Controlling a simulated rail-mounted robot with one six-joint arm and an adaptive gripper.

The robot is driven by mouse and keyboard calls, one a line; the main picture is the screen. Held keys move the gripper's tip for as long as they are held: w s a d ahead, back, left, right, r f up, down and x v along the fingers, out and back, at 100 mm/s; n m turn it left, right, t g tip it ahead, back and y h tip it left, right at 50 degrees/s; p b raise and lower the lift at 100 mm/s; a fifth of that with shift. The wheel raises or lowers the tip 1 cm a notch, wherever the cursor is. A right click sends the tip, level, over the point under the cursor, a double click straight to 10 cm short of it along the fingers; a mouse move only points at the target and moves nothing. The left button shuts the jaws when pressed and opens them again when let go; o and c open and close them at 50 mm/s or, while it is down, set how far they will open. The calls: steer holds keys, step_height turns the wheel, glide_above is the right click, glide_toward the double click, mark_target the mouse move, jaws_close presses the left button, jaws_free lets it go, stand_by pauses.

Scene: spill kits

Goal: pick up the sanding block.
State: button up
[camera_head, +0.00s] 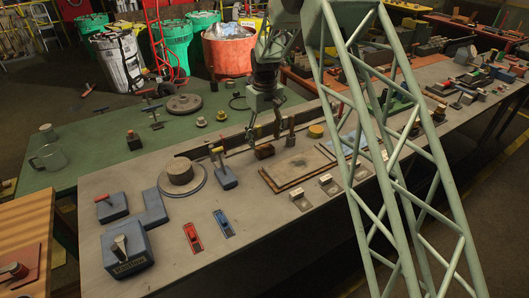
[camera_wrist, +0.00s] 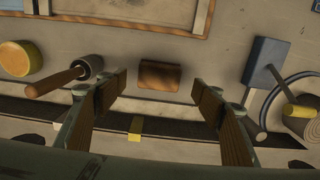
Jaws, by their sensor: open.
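The sanding block appears to be the small brown block (camera_wrist: 159,76) on the grey tabletop, near the middle of the wrist view. In the head view this brown block (camera_head: 264,151) lies at the left of a wood-edged board. My gripper (camera_wrist: 160,86) is open and empty, with its two wood-toned fingers on either side of the block in the picture and gaps on both sides. In the head view my gripper (camera_head: 264,138) hangs down at the block. I cannot tell the exact height of the fingertips over the table.
A wooden-handled tool (camera_wrist: 62,78) and a yellow round piece (camera_wrist: 15,58) lie left of the block in the wrist view. A blue tool with a yellow handle (camera_wrist: 266,62) is on the right. The wood-edged board (camera_head: 297,169) lies close by. Bare tabletop surrounds the block.

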mark_target(265, 147)
steer(key=shift+f, duration=0.25)
steer(key=shift+w+f+b, duration=0.15)
steer(key=shift+f+b, duration=0.15)
steer(key=shift+f, duration=2.3)
steer(key=c, duration=0.9)
steer(key=shift+c, duration=0.4)
steer(key=shift+r, duration=0.1)
